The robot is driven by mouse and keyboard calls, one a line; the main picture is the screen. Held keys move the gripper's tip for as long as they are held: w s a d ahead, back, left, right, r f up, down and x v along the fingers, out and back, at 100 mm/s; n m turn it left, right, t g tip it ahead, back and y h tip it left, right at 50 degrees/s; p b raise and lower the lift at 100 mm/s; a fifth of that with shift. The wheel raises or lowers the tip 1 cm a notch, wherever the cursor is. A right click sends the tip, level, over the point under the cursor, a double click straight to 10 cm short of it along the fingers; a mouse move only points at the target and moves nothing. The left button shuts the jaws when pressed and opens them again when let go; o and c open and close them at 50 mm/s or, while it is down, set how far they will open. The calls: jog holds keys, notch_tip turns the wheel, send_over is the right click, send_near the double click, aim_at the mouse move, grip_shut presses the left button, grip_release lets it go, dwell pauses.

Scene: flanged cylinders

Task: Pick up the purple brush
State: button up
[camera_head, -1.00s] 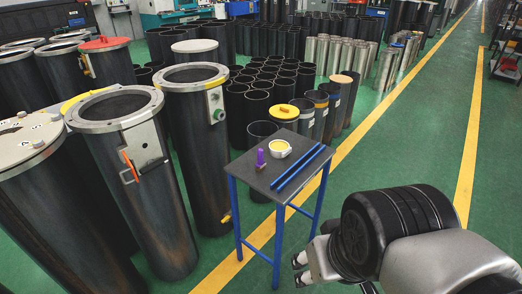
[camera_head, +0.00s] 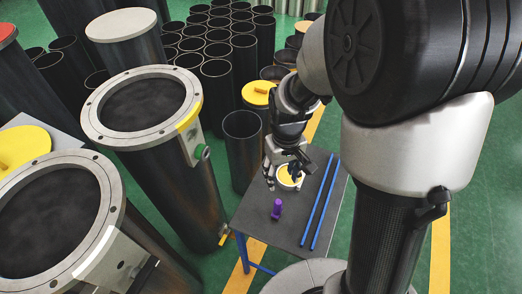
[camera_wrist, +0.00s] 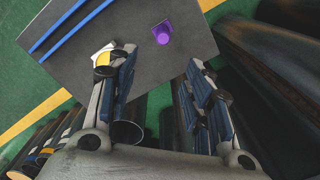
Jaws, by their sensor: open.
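The purple brush (camera_head: 277,209) stands on the dark top of a small blue-legged table (camera_head: 255,222), near its left side. In the wrist view the brush (camera_wrist: 163,33) shows beyond and between the fingers, apart from both. My gripper (camera_head: 283,177) is open and empty above the table, over the white and yellow round item and behind the brush. In the wrist view my gripper (camera_wrist: 158,62) has its two blue-padded fingers spread wide.
A white and yellow round item (camera_head: 290,180) sits beside the brush, partly hidden by my gripper. Two blue rods (camera_head: 322,205) lie along the table's right side. Tall flanged black cylinders (camera_head: 150,140) stand close on the left. Green floor is free on the right.

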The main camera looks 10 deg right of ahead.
aim_at(279, 201)
jog(key=f+b, duration=0.1)
jog(key=f, duration=0.2)
jog(key=f+b, duration=0.1)
jog(key=f, duration=0.3)
jog(key=f+b, duration=0.1)
jog(key=f, duration=0.3)
jog(key=shift+s+b, duration=0.3)
jog(key=shift+b, duration=0.05)
jog(key=f+b, duration=0.1)
jog(key=f, duration=0.2)
jog(key=f+b, duration=0.1)
jog(key=f, duration=0.2)
jog(key=shift+s+a+f, duration=0.1)
jog(key=shift+a+f, duration=0.1)
jog(key=shift+r, duration=0.1)
jog(key=shift+c, duration=0.3)
grip_shut()
